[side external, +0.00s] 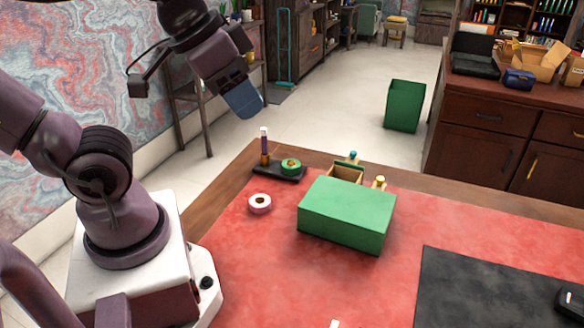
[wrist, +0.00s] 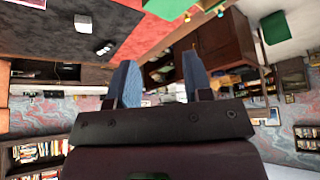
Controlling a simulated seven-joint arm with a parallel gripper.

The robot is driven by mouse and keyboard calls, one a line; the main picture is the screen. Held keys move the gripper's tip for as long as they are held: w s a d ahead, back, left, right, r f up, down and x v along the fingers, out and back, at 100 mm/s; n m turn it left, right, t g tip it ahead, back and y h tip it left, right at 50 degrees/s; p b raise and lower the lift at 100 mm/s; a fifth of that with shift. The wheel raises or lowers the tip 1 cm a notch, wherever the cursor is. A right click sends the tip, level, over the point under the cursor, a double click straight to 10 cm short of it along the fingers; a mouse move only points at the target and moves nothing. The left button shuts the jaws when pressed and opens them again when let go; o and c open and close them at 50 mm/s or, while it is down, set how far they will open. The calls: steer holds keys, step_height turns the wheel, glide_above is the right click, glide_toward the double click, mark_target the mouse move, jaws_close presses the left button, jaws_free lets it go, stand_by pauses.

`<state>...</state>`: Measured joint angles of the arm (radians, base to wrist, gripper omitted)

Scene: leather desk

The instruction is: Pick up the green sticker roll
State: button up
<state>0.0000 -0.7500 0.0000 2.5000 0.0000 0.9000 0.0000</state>
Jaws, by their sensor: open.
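The green sticker roll (side external: 291,165) lies flat on a small black tray (side external: 262,169) near the far left corner of the desk, in the side external view. A slim dark bottle with a white cap (side external: 264,146) stands beside it on the tray. My gripper (side external: 243,102) is high in the air, up and to the left of the roll, well apart from it. In the wrist view its two blue fingers (wrist: 160,78) are spread with nothing between them. I cannot make out the green roll in the wrist view.
A black mat (side external: 480,295) covers the right front.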

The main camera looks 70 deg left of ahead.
steer(key=o, duration=0.6)
